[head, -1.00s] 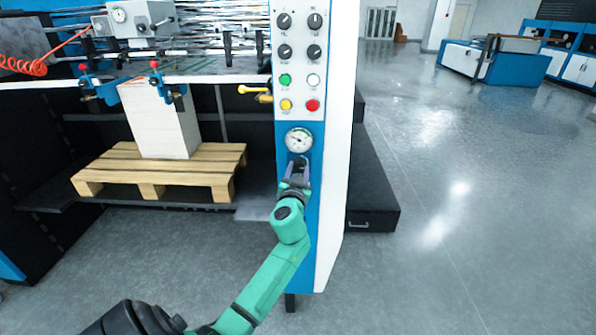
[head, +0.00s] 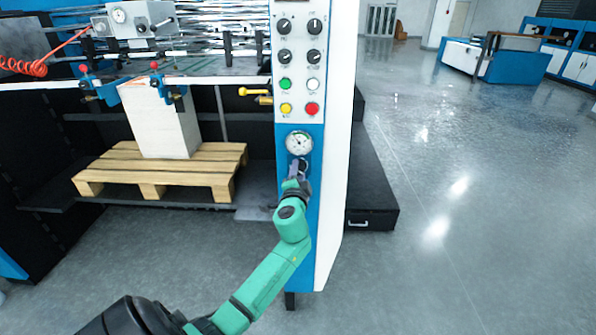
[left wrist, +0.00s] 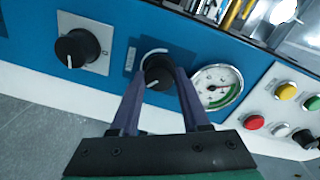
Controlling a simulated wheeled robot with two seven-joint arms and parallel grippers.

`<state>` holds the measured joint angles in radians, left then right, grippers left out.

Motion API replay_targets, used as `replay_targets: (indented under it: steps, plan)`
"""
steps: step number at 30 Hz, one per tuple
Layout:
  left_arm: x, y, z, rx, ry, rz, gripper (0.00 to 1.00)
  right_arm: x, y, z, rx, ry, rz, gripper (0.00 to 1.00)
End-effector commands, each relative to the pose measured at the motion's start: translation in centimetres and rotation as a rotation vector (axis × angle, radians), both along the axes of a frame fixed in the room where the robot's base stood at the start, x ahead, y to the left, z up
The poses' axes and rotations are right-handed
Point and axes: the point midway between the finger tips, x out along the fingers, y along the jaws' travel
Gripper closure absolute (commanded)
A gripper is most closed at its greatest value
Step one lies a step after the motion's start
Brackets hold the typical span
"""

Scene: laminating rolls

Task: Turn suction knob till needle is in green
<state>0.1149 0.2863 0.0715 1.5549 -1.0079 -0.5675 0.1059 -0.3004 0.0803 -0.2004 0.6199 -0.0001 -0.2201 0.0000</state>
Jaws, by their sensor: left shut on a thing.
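The suction knob (left wrist: 160,73) is black and round with a pale pointer line, on a blue panel. My left gripper (left wrist: 158,78) has one finger on each side of it and is shut on it. In the head view my left gripper (head: 297,176) is at the knob, just below the gauge, and hides most of it. The round white gauge (left wrist: 217,88) is beside the knob in the left wrist view, with a green arc along its rim. Its needle is small and I cannot tell surely whether it lies in the green. The gauge also shows in the head view (head: 299,143). My right gripper is out of view.
Another black knob (left wrist: 77,48) on a square plate is to the left in the wrist view. Green, white, yellow and red buttons (head: 312,109) and several dials sit above the gauge. A wooden pallet (head: 160,171) bears a white stack (head: 160,125). The floor to the right is clear.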

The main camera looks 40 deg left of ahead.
Motion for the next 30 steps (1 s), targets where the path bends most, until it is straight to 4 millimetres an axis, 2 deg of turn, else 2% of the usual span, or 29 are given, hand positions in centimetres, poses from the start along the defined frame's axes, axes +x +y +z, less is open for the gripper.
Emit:
replay_targets:
  steps: [12,30]
  plan:
    - [0.00,-0.02,-0.02,0.209,0.161,0.001,1.00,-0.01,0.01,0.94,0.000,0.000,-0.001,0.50]
    - [0.01,-0.03,-0.14,0.257,0.199,0.001,1.00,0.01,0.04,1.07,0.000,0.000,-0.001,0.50]
